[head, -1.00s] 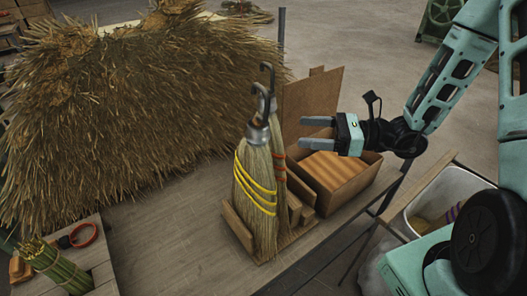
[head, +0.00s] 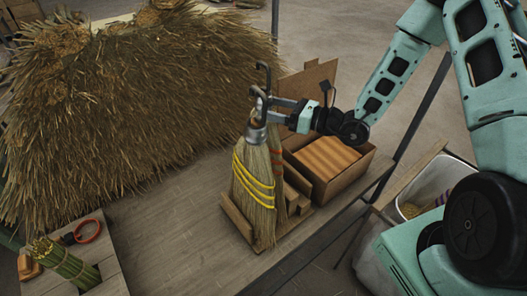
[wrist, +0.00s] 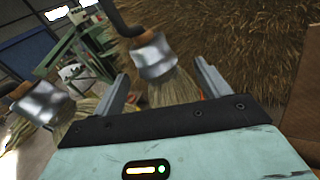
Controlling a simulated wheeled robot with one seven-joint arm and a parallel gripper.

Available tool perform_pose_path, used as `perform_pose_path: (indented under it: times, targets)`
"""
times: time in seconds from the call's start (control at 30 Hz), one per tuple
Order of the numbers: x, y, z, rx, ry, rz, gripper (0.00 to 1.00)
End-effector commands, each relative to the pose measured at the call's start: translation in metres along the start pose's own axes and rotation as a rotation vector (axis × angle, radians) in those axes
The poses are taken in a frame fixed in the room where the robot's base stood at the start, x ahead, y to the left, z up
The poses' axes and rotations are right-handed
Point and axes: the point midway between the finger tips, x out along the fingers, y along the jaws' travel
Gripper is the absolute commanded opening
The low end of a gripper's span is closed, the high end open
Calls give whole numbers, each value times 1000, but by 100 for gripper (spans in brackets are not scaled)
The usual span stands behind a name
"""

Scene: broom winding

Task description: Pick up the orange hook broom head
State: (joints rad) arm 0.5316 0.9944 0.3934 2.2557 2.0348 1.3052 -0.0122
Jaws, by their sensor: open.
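The orange hook broom head (head: 277,161) stands upright in the wooden rack, behind a broom head with yellow bands (head: 254,186). Its orange bands and part of its straw show; my gripper hides its collar in the head view. My gripper (head: 271,106) is open at collar height, reaching in from the right. In the wrist view, a metal collar (wrist: 153,58) with straw below sits between the open fingers (wrist: 161,80), with a bit of orange beside the right finger. I cannot tell whether the fingers touch it. The yellow-banded broom's collar (wrist: 45,100) is left of the left finger.
A cardboard box (head: 335,180) stands right of the wooden rack (head: 236,222). A big straw heap (head: 120,110) fills the back left. A tied green bundle (head: 66,263) and a red ring (head: 88,231) lie front left. The table's front middle is clear.

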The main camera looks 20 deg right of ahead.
Motion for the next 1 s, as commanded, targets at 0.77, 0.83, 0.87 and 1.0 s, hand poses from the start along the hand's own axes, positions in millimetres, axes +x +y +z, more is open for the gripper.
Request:
perform_pose_path:
  times: [0.77,0.83,0.87,1.0]
  targets:
    - [52,2,6,0,0,0,56]
    - [52,2,6,0,0,0,36]
    - [52,2,6,0,0,0,28]
    - [52,2,7,-1,-2,1,0]
